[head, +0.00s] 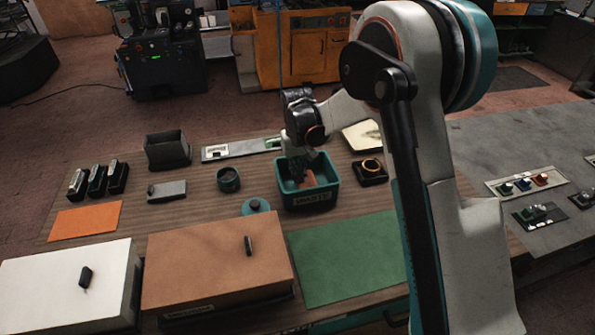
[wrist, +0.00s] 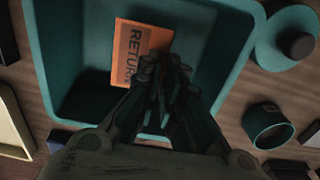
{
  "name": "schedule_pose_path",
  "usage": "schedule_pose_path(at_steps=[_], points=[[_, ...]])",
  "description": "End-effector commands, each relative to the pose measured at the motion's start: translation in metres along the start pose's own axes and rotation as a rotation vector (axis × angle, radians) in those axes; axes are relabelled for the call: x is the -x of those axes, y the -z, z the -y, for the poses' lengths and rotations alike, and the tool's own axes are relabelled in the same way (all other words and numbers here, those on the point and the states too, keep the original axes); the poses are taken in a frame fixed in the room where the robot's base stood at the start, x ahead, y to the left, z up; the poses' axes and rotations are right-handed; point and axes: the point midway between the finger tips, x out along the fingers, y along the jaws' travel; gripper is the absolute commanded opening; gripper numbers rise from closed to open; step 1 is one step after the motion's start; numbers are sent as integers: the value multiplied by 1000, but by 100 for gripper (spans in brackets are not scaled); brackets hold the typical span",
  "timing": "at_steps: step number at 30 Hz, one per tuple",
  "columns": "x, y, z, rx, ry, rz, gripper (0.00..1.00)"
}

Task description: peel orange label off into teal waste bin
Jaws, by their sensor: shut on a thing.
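The teal waste bin (head: 310,195) stands on the wooden table and is marked WASTE on its front. In the wrist view its wall (wrist: 45,50) surrounds my gripper (wrist: 165,75), whose fingers are close together. The label is within the bin's outline in the wrist view. In the head view the label (head: 308,179) shows as an orange patch inside the bin opening. I cannot tell whether it touches the bin floor.
A teal round lid (head: 256,206) and a dark teal cup (head: 228,180) stand left of the bin. A black block with a gold ring (head: 370,169) is right of it. A brown box (head: 215,255), a white box (head: 65,285) and a green mat (head: 345,262) lie in front.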

Motion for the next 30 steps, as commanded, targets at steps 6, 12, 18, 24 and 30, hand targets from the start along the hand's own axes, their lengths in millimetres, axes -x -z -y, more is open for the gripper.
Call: schedule_pose_path(at_steps=[6, 12, 18, 24, 30], points=[[0, 0, 0, 0, 0, 0, 15], [0, 0, 0, 0, 0, 0, 29], [0, 0, 0, 0, 0, 0, 45], [0, 0, 0, 0, 0, 0, 50], [1, 0, 0, 0, 0, 0, 50]])
